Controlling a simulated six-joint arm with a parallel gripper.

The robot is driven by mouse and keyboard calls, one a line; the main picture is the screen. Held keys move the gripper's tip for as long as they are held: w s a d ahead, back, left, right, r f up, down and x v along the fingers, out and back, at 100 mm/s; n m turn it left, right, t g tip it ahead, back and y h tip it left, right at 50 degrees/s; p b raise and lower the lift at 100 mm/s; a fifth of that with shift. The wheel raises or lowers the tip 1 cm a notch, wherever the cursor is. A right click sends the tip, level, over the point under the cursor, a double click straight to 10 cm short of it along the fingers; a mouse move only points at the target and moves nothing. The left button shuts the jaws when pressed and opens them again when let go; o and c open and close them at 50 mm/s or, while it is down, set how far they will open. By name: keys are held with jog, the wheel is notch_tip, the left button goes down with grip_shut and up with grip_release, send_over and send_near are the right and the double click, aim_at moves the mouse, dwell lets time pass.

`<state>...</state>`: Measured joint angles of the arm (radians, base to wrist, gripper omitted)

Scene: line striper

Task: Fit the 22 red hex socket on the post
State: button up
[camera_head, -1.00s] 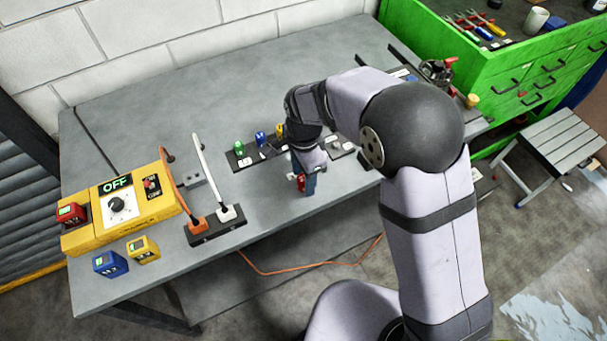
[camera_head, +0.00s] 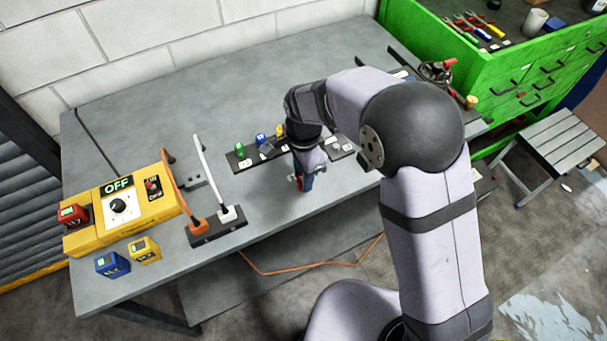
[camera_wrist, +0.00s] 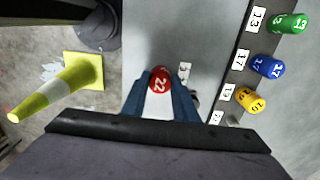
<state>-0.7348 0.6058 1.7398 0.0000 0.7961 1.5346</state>
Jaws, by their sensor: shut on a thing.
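The red socket marked 22 (camera_wrist: 159,80) is between the fingertips of my gripper (camera_wrist: 160,88) in the wrist view. My gripper is shut on it. In the head view my gripper (camera_head: 302,184) hangs over the front part of the grey bench, with a bit of the red socket (camera_head: 298,182) showing; whether it touches the bench I cannot tell. The dark rail (camera_wrist: 226,85) has number labels and holds green 13 (camera_wrist: 288,23), blue 17 (camera_wrist: 267,67) and yellow 19 (camera_wrist: 250,100) sockets. A 22 label (camera_wrist: 217,118) is partly visible; my gripper hides the rail near it.
The yellow power box (camera_head: 130,208) and the charger strip with orange and white plugs (camera_head: 216,226) stand at the bench's left. Blue (camera_head: 111,264) and yellow (camera_head: 144,249) batteries sit in front. The bench (camera_head: 240,95) behind the rail is clear.

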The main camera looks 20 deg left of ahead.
jog(key=shift+r, duration=0.35)
jog(key=shift+r+p, duration=1.75)
